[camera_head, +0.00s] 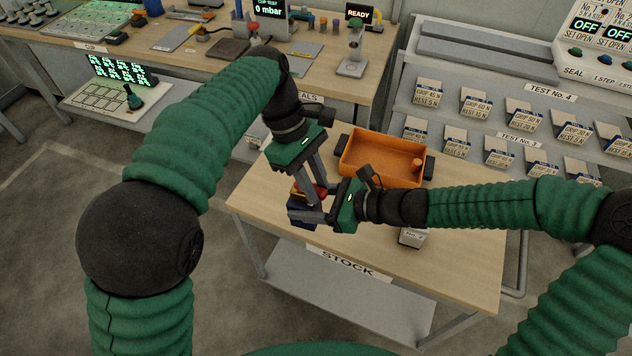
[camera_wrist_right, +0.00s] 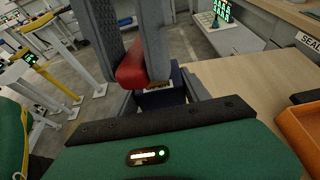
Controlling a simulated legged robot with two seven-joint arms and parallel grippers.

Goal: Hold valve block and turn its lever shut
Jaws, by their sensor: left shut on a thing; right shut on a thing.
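The valve block is dark blue and sits at the left part of the stock table. It shows in the head view (camera_head: 303,225) and in the right wrist view (camera_wrist_right: 160,97). Its lever is red and shows between the grey fingers in the right wrist view (camera_wrist_right: 132,68). My left gripper (camera_head: 316,190) reaches down from above and is shut on the red lever. My right gripper (camera_head: 302,208) comes in level from the right and is shut on the blue block, one finger on each side. The fingers hide much of block and lever.
An orange bin (camera_head: 383,160) stands behind my right gripper on the stock table (camera_head: 455,250). A small labelled block (camera_head: 413,237) lies under my right arm. The table's front right is clear. A rack of labelled blocks (camera_head: 500,158) stands at the right.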

